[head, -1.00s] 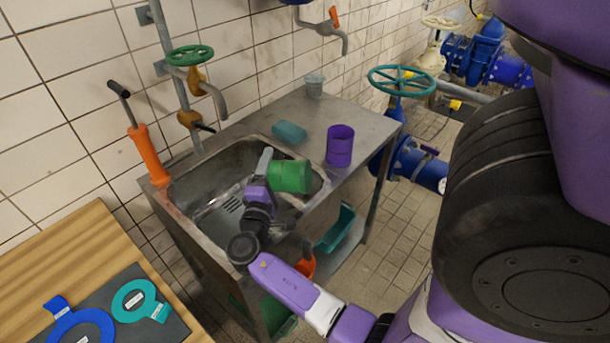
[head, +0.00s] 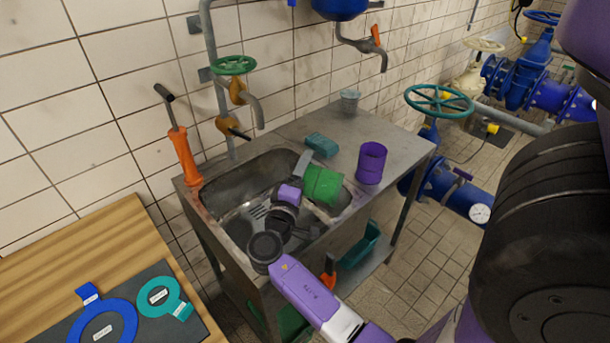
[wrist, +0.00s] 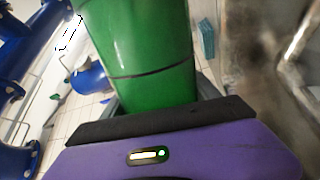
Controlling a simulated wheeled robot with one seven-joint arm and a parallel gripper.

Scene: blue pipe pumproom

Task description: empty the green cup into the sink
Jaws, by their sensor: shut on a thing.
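The green cup (head: 323,185) is held in my gripper (head: 306,180), tipped well over on its side above the right part of the sink (head: 226,190). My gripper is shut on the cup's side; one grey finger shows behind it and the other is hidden. In the wrist view the green cup (wrist: 140,55) fills the upper middle, with a dark line around it, close against my gripper (wrist: 155,118). The inside of the cup is not visible, so I cannot tell what it holds.
A purple cup (head: 371,163), a teal sponge-like block (head: 322,145) and a small grey cup (head: 350,101) stand on the counter right of the basin. A tap (head: 250,105) overhangs the sink's back. An orange-handled tool (head: 184,157) stands at its left corner.

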